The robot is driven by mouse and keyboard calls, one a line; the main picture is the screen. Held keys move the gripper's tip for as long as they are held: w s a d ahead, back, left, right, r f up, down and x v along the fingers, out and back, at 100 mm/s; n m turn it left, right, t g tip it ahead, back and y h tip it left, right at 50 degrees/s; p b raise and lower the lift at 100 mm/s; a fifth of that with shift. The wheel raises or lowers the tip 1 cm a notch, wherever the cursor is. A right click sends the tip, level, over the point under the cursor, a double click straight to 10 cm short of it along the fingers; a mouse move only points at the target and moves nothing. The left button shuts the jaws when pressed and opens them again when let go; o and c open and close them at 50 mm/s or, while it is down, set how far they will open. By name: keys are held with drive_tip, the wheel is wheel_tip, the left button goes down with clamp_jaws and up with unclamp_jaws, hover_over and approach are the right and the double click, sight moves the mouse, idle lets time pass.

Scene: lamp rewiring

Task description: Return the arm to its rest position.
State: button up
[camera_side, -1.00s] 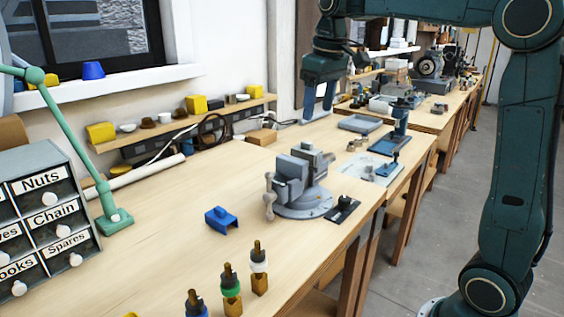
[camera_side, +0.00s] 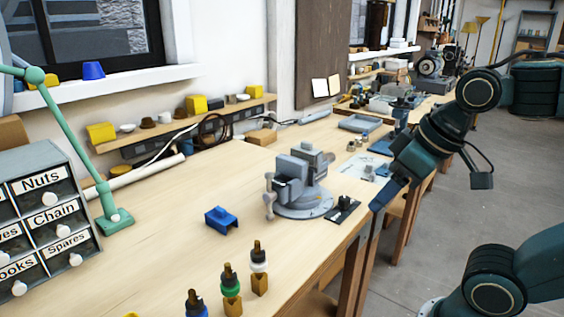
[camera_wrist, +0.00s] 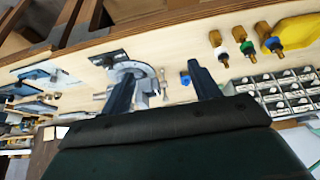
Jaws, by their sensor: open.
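My gripper (camera_side: 386,193) is in the side view at the right, by the front edge of the workbench (camera_side: 165,245), to the right of the grey vise. Its fingers point down and to the left. In the wrist view my gripper (camera_wrist: 160,85) has its two dark blue fingers spread wide with nothing between them. The grey vise (camera_side: 297,180) stands on the bench, and it also shows beyond the fingers in the wrist view (camera_wrist: 131,70).
A labelled drawer cabinet (camera_side: 45,210) and a green lamp (camera_side: 113,217) are at the left. A small dark plate (camera_side: 343,208) lies near the bench edge.

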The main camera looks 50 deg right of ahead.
drive_tip(key=shift+s+a+f, duration=0.1)
drive_tip(key=shift+s+f, duration=0.45)
drive_tip(key=shift+c, duration=0.4)
idle(0.6)
